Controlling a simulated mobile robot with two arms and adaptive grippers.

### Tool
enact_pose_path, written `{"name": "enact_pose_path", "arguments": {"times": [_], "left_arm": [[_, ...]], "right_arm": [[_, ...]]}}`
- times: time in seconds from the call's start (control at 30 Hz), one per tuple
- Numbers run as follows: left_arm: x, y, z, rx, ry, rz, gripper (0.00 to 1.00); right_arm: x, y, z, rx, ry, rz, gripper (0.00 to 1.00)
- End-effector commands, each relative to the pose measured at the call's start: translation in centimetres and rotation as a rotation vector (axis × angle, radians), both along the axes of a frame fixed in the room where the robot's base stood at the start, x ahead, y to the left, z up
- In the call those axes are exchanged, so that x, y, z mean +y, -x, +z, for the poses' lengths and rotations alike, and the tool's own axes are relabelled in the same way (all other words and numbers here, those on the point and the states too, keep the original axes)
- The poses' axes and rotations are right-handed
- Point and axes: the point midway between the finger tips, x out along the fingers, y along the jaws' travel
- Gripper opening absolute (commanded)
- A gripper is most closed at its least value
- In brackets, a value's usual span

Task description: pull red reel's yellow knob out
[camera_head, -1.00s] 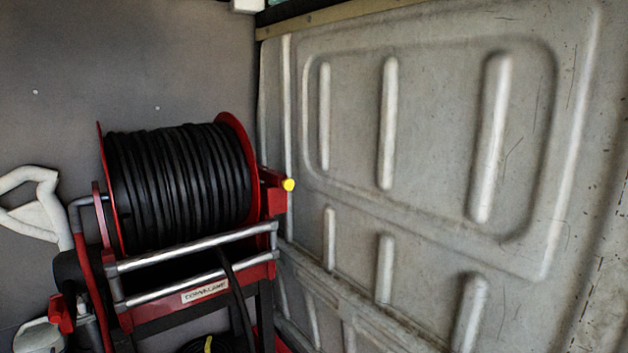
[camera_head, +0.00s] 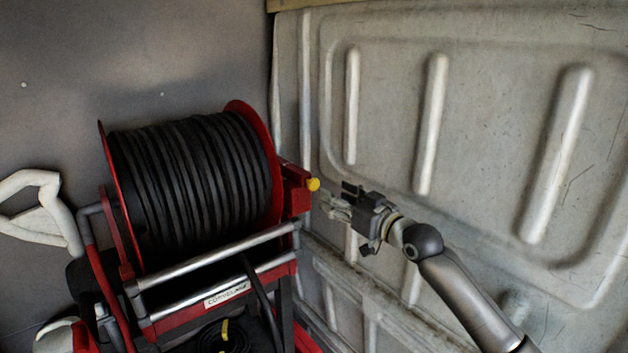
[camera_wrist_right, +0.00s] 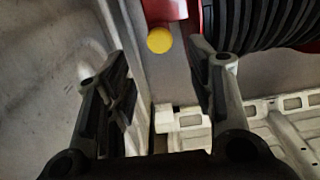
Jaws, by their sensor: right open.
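The red reel (camera_head: 292,196) carries a thick wind of black hose (camera_head: 190,185). Its small round yellow knob (camera_head: 313,184) sticks out from the red block on its right side. My right gripper (camera_head: 335,200) is open and empty, just right of the knob and apart from it in the head view. In the right wrist view, the yellow knob (camera_wrist_right: 160,40) shows beyond the fingertips, between the two open fingers (camera_wrist_right: 165,75). My left gripper is not in view.
A ribbed pale metal wall panel (camera_head: 480,130) stands close on the right, behind my right arm. Silver tubes (camera_head: 215,257) cross the front of the reel's frame. A white handle (camera_head: 40,210) is at the far left.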

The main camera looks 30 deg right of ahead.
Motion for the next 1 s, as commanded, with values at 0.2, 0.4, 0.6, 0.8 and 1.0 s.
{"name": "enact_pose_path", "arguments": {"times": [0.2,0.4,0.6,0.8,1.0], "left_arm": [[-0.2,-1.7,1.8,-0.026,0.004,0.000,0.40],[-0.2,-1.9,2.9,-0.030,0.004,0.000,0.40],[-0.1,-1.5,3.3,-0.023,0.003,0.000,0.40],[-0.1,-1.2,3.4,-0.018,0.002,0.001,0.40],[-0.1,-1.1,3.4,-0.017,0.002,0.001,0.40]], "right_arm": [[0.2,-3.5,0.5,-0.002,-0.002,-0.001,0.50],[0.5,-6.7,0.3,-0.001,-0.001,-0.001,0.50],[0.7,-8.6,0.1,0.000,0.001,-0.001,0.50],[0.8,-9.3,0.0,0.000,0.001,-0.001,0.50],[0.8,-9.3,-0.1,0.000,0.002,0.000,0.50]]}}
